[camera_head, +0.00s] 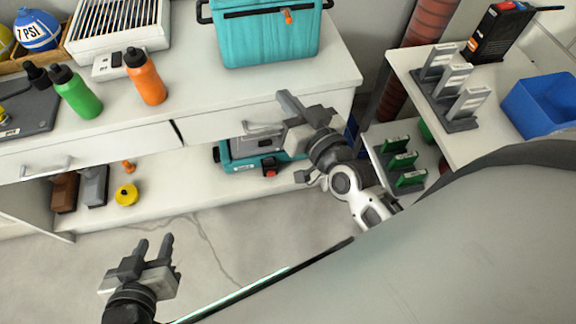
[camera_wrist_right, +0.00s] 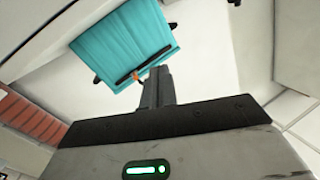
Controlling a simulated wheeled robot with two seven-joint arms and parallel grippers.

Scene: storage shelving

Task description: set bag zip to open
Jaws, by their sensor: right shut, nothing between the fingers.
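The teal bag (camera_head: 270,40) stands on the counter at the top middle of the head view. A dark zip line runs across its upper part, with an orange zip pull (camera_head: 288,16) toward the right end. In the right wrist view the bag (camera_wrist_right: 118,38) is beyond the fingers, and the orange pull (camera_wrist_right: 136,75) shows close to the fingertips in the picture. My right gripper (camera_head: 287,99) is shut and empty, below the bag in the head view, near the counter's front edge. My left gripper (camera_head: 154,242) is open and empty over the floor at lower left.
Green (camera_head: 76,92) and orange (camera_head: 146,77) bottles stand left of the bag. A white vented box (camera_head: 120,22) is behind them. A drawer handle (camera_head: 264,127) sticks out near my right gripper. A shelf with a blue bin (camera_head: 543,104) is at right. The counter before the bag is clear.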

